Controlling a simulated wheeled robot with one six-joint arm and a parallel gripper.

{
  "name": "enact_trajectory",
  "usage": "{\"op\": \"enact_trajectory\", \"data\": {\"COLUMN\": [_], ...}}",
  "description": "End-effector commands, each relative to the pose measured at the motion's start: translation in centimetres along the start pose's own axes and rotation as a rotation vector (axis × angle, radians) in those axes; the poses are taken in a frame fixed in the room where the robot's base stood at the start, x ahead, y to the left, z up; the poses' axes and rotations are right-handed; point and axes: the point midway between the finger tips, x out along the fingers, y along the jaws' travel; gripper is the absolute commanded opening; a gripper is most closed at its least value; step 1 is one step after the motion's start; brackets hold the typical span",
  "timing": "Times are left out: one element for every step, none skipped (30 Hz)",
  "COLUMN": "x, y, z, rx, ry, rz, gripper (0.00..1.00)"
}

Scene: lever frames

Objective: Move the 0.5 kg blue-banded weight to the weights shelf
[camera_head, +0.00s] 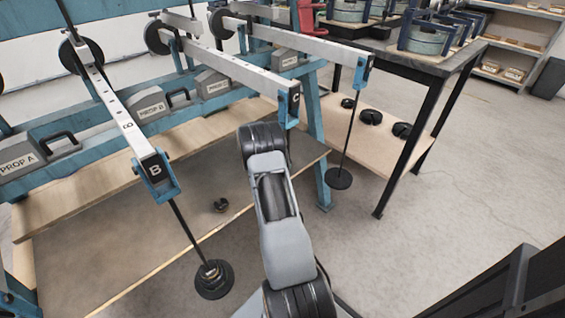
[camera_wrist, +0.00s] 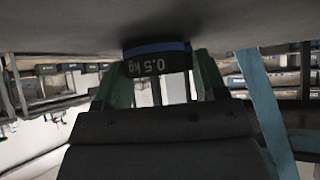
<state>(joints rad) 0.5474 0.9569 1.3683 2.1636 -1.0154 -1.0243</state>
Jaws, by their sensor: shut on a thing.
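The 0.5 kg weight (camera_wrist: 157,60) is a dark piece with a blue band, and its label reads upside down in the wrist view. My gripper (camera_wrist: 158,88) is shut on it, with green fingers on both sides. In the head view my arm hides the gripper and this weight. A pale wooden lower shelf (camera_head: 425,149) under the dark bench at the right bears several black weights (camera_head: 371,117). I cannot tell whether this is the weights shelf.
Lever B (camera_head: 118,112) carries a hanger with stacked black discs (camera_head: 213,279). Lever C (camera_head: 230,66) ends close to my arm, and another hanger disc (camera_head: 338,178) hangs to its right. A small dark weight (camera_head: 221,205) lies below the levers. Floor (camera_head: 450,220) at right is clear.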

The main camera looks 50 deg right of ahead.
Motion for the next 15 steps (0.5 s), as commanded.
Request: {"op": "enact_trajectory", "data": {"x": [-0.04, 0.00, 0.08, 0.14, 0.21, 0.22, 0.22, 0.22, 0.21, 0.21, 0.21, 0.21, 0.21, 0.21, 0.21], "y": [-0.04, -0.04, -0.03, -0.03, 0.01, 0.01, 0.01, 0.01, 0.01, 0.02, 0.02, 0.02, 0.02, 0.02, 0.02], "z": [-0.06, -0.01, 0.06, 0.13, 0.22, 0.22, 0.22, 0.22, 0.22, 0.22, 0.21, 0.21, 0.21, 0.21, 0.21], "rx": [0.000, 0.000, 0.000, 0.000, -0.001, -0.001, -0.001, -0.001, -0.001, -0.001, -0.001, -0.001, 0.000, 0.000, 0.000], "ry": [0.001, 0.001, 0.001, 0.001, 0.000, 0.000, 0.000, 0.000, 0.000, 0.000, 0.000, 0.000, 0.000, 0.000, 0.000], "rz": [-0.001, -0.001, -0.001, 0.000, 0.001, 0.001, 0.001, 0.001, 0.000, 0.000, 0.000, 0.000, 0.000, 0.000, 0.000], "gripper": [0.19, 0.19, 0.19, 0.19, 0.68, 0.72, 0.75, 0.78, 0.82, 0.84, 0.87, 0.91, 0.91, 0.91, 0.91]}}
